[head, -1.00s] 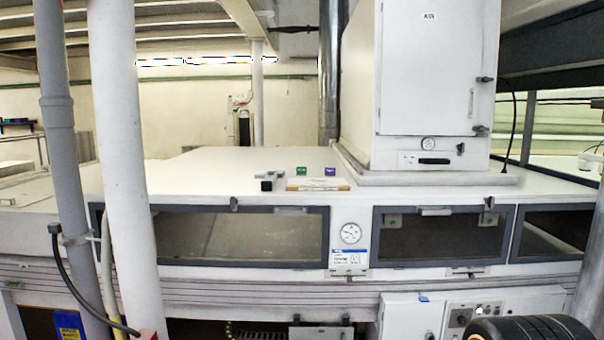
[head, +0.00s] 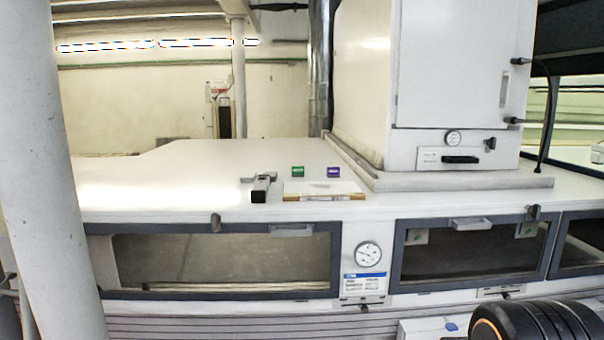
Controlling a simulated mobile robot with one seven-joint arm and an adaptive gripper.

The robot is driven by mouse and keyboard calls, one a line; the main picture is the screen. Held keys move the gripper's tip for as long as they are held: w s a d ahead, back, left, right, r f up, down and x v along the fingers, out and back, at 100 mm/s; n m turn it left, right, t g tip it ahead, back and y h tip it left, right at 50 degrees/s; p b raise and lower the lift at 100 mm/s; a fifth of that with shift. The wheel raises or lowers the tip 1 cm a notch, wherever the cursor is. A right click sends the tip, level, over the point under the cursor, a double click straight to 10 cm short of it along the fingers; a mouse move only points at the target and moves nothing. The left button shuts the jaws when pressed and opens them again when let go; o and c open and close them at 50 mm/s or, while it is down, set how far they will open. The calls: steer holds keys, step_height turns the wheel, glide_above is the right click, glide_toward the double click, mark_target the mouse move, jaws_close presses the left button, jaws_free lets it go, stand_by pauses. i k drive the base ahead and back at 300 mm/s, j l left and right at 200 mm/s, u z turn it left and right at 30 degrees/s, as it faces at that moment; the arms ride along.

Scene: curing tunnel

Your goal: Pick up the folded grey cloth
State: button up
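I cannot make out a folded grey cloth for certain in the head view. A small grey and black object (head: 262,187) lies on the white top of the tunnel (head: 180,170), but it looks angular and hard. Right of it lies a flat pale board or sheet with a tan front edge (head: 322,190); a faint greyish patch shows on it, too small to identify. My gripper is not in view. Only a black rounded part of my own arm with an orange ring shows at the bottom right, well apart from these things.
A tall white cabinet (head: 460,70) rises at the right. A thick pale column (head: 40,150) stands close at the left. Windows and a gauge (head: 368,254) line the front.

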mark_target(274, 175)
steer(key=i+j+z, duration=0.1)
steer(key=i+j, duration=0.15)
steer(key=i, duration=0.15)
steer(key=i+j, duration=0.35)
steer(key=i+l+z, duration=0.05)
steer(key=i, duration=0.05)
